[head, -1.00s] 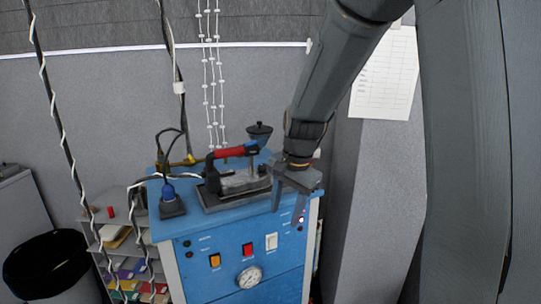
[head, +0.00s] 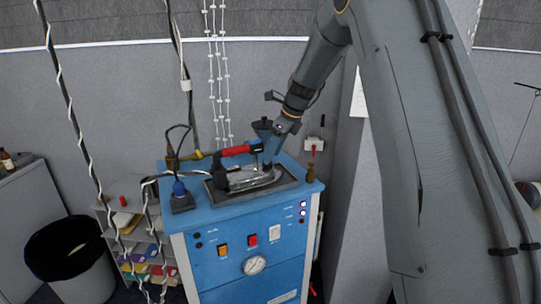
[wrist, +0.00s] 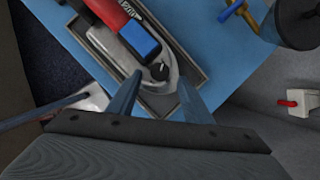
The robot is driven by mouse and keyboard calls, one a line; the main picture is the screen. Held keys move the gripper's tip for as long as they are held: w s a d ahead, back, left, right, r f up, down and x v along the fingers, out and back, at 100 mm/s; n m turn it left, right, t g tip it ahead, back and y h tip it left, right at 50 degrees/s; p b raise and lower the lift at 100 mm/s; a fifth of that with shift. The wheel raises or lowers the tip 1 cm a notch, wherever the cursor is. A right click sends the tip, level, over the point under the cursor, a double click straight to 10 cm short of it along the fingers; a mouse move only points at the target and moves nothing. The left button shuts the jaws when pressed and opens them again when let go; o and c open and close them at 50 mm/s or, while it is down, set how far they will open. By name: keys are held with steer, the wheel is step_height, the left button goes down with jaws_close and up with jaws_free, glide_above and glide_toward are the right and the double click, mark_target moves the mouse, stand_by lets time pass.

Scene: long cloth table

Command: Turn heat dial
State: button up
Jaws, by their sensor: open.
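The heat dial (wrist: 159,72) is a small round black knob on the silver top of an iron (wrist: 131,38). In the head view the iron (head: 250,180), with its red and black handle, lies in a dark tray (head: 215,197) on a blue cabinet; the dial cannot be made out there. My gripper (head: 268,163) points down over the right end of the iron. In the wrist view my gripper (wrist: 158,80) is open and empty, with the dial showing between its two fingertips. I cannot tell whether a finger touches it.
Cables hang at the left.

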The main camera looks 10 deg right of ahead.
steer(key=shift+p+x, duration=0.45)
steer(key=shift+x, duration=1.05)
steer(key=shift+c, duration=0.2)
steer(key=c, duration=1)
